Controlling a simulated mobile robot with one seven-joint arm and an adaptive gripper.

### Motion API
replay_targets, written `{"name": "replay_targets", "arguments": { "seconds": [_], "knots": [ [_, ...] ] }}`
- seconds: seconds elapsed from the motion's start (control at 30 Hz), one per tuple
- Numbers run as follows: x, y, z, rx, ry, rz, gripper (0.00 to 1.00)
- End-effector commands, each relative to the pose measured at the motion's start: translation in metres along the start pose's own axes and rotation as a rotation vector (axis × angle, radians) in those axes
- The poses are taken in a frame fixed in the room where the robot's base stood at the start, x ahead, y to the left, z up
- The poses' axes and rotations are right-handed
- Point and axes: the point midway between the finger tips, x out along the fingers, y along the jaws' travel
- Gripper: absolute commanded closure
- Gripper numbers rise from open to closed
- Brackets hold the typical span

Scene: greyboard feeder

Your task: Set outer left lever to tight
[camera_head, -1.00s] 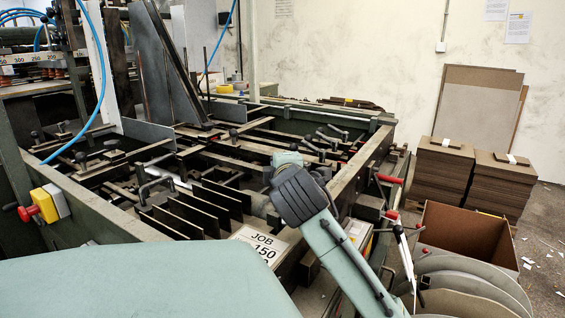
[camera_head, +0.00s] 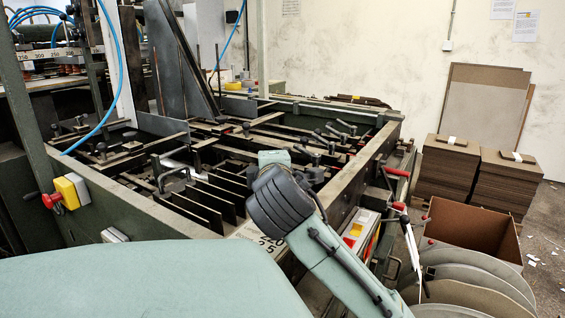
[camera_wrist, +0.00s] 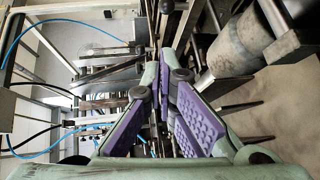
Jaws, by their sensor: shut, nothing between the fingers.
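My gripper (camera_wrist: 160,78) shows in the wrist view with its two purple-padded fingers drawn together at the tips and nothing held. In the head view my arm reaches over the feeder (camera_head: 352,180), and its end is hidden behind my dark wrist joint. Levers with black knobs stand inside the feeder frame: one on the left side (camera_head: 80,157), and a group on the right side (camera_head: 331,127). I cannot tell which is the outer left lever or how it is set. In the wrist view, bars and rods of the machine lie beyond the fingertips, too cluttered to show contact.
Upright dark plates (camera_head: 205,205) stand inside the feeder near my arm. A red stop button on a yellow box (camera_head: 66,193) is at the left. Red-tipped handles (camera_head: 397,172) stick out on the right side. A grey cylinder (camera_wrist: 240,45) is at the wrist view's upper right.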

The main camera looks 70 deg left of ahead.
Motion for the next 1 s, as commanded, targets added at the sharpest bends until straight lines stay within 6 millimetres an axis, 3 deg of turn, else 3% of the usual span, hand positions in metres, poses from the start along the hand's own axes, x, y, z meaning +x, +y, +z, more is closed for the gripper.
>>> {"name": "replay_targets", "arguments": {
  "seconds": [0.1,0.3,1.0],
  "knots": [
    [-0.015,0.001,-0.012,-0.001,0.003,0.003,1.0],
    [-0.026,0.002,-0.018,0.0,0.001,0.001,1.0],
    [-0.028,0.005,-0.021,0.025,0.021,0.021,1.0]
  ]
}}
